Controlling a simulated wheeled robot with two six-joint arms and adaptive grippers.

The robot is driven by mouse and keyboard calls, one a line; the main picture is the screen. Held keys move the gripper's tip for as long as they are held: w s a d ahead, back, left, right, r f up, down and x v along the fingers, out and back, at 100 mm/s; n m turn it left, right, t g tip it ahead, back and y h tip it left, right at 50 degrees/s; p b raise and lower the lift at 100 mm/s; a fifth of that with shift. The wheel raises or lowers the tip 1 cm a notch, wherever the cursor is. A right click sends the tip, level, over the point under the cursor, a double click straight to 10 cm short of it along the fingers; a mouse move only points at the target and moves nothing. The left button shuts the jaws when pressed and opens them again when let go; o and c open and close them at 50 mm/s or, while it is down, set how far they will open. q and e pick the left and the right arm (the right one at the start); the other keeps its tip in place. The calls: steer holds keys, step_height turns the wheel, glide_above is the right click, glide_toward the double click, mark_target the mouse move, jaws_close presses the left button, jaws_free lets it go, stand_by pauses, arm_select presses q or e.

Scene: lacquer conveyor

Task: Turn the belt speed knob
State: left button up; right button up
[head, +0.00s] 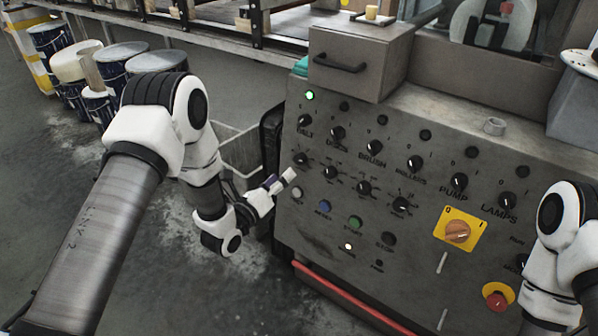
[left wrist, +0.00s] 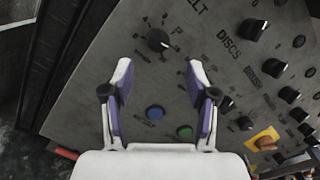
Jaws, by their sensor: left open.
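The belt speed knob (head: 300,159) is a small black knob on the grey control panel (head: 330,232), below the BELT label at the panel's left. In the left wrist view the knob (left wrist: 158,40) sits inside a ring of scale marks. My left gripper (head: 286,180) is at the panel's left side, just below and left of the knob. In the left wrist view its two white and purple fingers (left wrist: 160,66) are spread, with nothing between them. The knob shows beyond the fingertips, between their lines. My right arm shows at the right edge, but its gripper is out of view.
More black knobs, such as the DISCS knob (left wrist: 252,29), fill the panel. Below are a blue button (head: 325,206), a green button (head: 355,222), a yellow-backed rotary switch (head: 458,232) and a red emergency button (head: 496,296). A grey drawer box (head: 358,62) stands above.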

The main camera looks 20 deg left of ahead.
mark_target(298, 161)
arm_select(q)
steer(key=b+x, duration=0.1)
steer(key=x, duration=0.6)
steer(key=shift+w+f, duration=0.1)
steer(key=shift+w, duration=0.1)
jaws_close()
